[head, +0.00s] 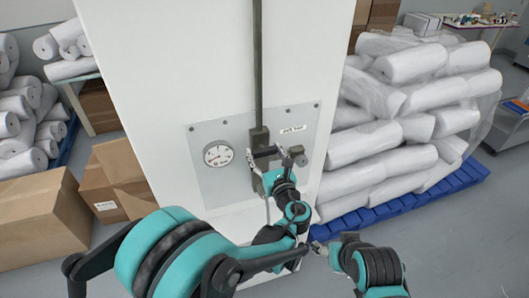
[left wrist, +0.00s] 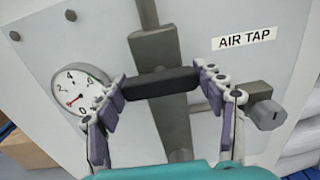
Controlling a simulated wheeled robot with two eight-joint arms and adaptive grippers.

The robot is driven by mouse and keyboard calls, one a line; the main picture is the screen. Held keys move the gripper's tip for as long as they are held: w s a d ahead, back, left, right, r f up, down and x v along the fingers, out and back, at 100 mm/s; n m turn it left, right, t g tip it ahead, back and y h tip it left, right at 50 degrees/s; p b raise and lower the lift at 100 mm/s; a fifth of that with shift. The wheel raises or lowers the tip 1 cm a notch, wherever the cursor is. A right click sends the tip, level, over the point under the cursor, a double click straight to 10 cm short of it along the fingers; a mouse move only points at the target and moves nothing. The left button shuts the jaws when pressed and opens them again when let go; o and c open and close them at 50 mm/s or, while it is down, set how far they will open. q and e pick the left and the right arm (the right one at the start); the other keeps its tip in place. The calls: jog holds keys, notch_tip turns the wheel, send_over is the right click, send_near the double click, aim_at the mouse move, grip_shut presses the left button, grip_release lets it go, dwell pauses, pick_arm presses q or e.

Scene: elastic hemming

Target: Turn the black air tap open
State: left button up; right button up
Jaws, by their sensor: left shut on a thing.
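The black air tap handle (left wrist: 160,83) is a short dark bar. In the head view my left gripper (head: 266,160) is at the tap, below the valve body (head: 259,135), and partly hides the handle. My right arm shows at the lower right, with its gripper (head: 325,248) small and unclear, away from the tap.
A round pressure gauge (head: 218,154) sits left of the tap; its red needle points low on the scale. A grey side fitting (left wrist: 266,113) is right of the tap. White rolls (head: 400,150) on a blue pallet stand right of the white column, cardboard boxes (head: 45,215) left.

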pick_arm(q)
jog(key=shift+n+b, duration=0.3)
jog(key=shift+n, duration=0.1)
jog(key=n+b, duration=0.1)
jog(key=n, duration=0.1)
jog(key=shift+f+n, duration=0.1)
jog(key=shift+n, duration=0.3)
jog(key=n+b, duration=0.2)
jog(key=n, duration=0.2)
jog(key=shift+n, duration=0.3)
jog(key=n+b, duration=0.1)
jog(key=n, duration=0.3)
jog(key=shift+w+n+b, duration=0.1)
jog(key=shift+n+b, duration=0.2)
jog(key=shift+b, duration=0.1)
jog(key=n+b, duration=0.1)
jog(key=n, duration=0.3)
jog(key=shift+n, duration=0.7)
jog(key=o, duration=0.9)
jog(key=shift+o, duration=1.3)
jog(key=shift+w, duration=0.1)
